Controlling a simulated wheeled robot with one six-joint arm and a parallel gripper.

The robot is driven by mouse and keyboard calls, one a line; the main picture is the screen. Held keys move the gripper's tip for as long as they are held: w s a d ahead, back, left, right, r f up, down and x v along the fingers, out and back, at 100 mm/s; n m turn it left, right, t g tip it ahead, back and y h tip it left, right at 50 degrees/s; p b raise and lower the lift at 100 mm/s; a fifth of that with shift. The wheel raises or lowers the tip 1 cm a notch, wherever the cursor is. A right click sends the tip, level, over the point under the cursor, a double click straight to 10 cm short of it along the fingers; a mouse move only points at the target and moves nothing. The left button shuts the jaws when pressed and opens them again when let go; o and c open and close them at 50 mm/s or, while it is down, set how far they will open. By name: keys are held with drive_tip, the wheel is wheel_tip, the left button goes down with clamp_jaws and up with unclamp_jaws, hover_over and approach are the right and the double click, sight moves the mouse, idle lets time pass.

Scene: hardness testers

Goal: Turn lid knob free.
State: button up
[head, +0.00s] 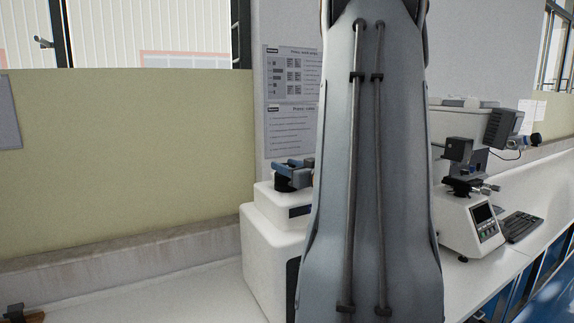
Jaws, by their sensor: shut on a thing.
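A white machine (268,250) stands on the bench left of centre, with a raised lid (278,207) on its top. A dark lid knob (284,184) shows on top of the lid. My gripper (290,171), with blue-grey jaws, is at the knob from above and is shut on it. My grey arm link fills the middle of the view and hides the right part of the machine and most of my wrist. Whether the knob has turned cannot be told.
A hardness tester (470,222) with a screen and a keyboard (519,227) stand on the bench to the right. A low wall (120,160) runs behind on the left. Posters (291,130) hang behind the machine. A small dark object (16,312) lies at the lower left.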

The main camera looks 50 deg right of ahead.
drive_tip(key=shift+d+r+n+y+p, duration=0.15)
drive_tip(key=shift+n+y+p, duration=0.55)
drive_tip(key=shift+y, duration=0.4)
drive_tip(key=shift+n+y+p, duration=0.35)
drive_tip(key=shift+n+y, duration=0.05)
drive_tip(key=shift+y, duration=0.3)
drive_tip(key=o, duration=1.1)
drive_tip(key=shift+c, duration=0.2)
